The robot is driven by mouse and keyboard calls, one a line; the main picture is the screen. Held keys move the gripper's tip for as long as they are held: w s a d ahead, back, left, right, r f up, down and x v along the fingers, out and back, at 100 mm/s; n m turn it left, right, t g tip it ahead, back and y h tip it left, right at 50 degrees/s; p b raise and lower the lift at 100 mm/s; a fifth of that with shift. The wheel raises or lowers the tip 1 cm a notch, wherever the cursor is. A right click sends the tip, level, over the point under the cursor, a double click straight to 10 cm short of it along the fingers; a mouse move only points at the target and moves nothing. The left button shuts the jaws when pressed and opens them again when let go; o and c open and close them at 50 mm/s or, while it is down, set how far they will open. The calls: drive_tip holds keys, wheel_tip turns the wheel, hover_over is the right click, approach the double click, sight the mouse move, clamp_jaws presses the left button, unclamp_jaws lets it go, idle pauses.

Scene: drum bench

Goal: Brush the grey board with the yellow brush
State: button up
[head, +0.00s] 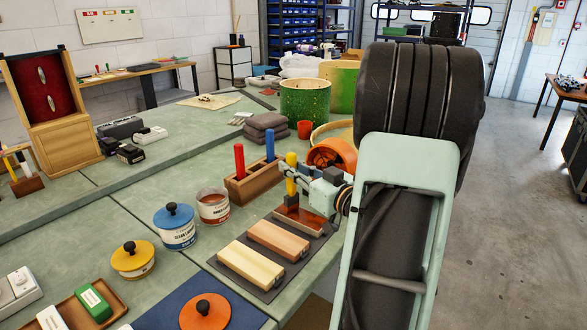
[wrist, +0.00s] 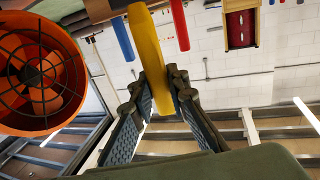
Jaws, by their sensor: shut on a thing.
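My gripper (head: 303,178) is shut on the upright yellow handle of the brush (head: 291,160). In the wrist view, both fingers of my gripper (wrist: 158,95) press on the yellow handle (wrist: 148,50) from two sides. The brush's lower end is over a reddish-brown board (head: 290,214) at the far end of a dark grey mat. Whether its bristles touch that board I cannot tell. Two paler wooden boards, one orange-tan (head: 278,240) and one light yellow (head: 250,265), lie on the mat nearer to me. No plainly grey board stands out, apart from the dark grey mat (head: 222,271).
A wooden holder (head: 253,187) with a red handle (head: 239,160) and a blue handle (head: 270,145) stands left of my gripper. An orange fan (head: 325,157) is close behind it. Several cans, including a blue-lidded one (head: 178,236), stand at left.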

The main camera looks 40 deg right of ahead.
drive_tip(key=shift+w+a, duration=0.1)
drive_tip(key=shift+w, duration=0.05)
drive_tip(key=shift+w+a, duration=0.25)
drive_tip(key=shift+w, duration=0.4)
drive_tip(key=shift+w+a, duration=0.2)
drive_tip(key=shift+w, duration=0.45)
drive_tip(key=shift+r, duration=0.1)
drive_tip(key=shift+r+p, duration=2.1)
drive_tip(key=shift+r, duration=0.85)
